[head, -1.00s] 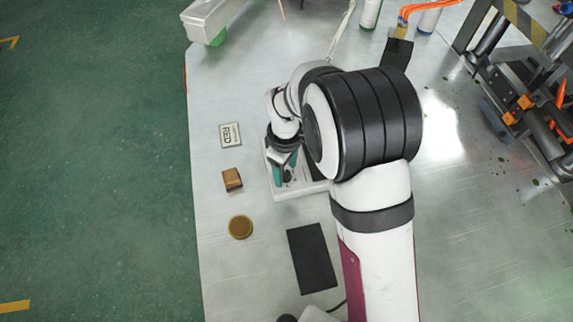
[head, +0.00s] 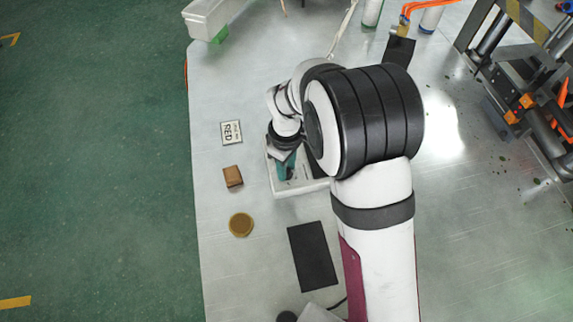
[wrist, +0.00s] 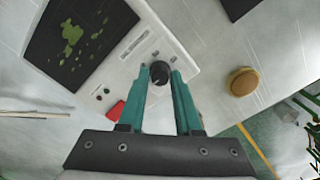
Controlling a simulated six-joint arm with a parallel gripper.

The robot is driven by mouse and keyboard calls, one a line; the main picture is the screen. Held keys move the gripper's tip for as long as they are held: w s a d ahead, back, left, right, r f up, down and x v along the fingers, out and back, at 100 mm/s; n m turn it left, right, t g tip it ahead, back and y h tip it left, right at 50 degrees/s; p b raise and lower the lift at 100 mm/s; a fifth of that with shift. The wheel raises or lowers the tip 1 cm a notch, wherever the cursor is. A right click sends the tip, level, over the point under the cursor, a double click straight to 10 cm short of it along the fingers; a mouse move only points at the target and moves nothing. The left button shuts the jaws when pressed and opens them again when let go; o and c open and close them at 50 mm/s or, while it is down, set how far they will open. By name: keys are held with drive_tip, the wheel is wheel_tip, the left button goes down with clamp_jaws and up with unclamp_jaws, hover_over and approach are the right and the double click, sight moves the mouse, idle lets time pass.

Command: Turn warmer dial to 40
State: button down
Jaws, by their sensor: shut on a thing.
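The warmer is a white box (head: 290,188), largely hidden by my arm in the head view. In the wrist view its white panel (wrist: 125,62) holds a black round dial (wrist: 160,72) near one corner. My gripper (wrist: 160,70) has its teal fingers on either side of the dial, shut on it. The fingers also show over the warmer in the head view (head: 286,168). The scale marks are too small to read, so the dial's setting cannot be told. A dark plate with green patches (wrist: 72,38) lies on the warmer.
A black pad (head: 312,256) lies in front. A red switch (wrist: 115,112) sits near the dial. Metal machinery (head: 520,95) stands at right.

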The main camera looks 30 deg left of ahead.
drive_tip(key=m, duration=1.1)
idle(0.3)
drive_tip(key=shift+m, duration=0.3)
drive_tip(key=c, duration=0.6)
unclamp_jaws()
wheel_tip(320, 180, up, 16)
drive_tip(key=shift+f, duration=0.1)
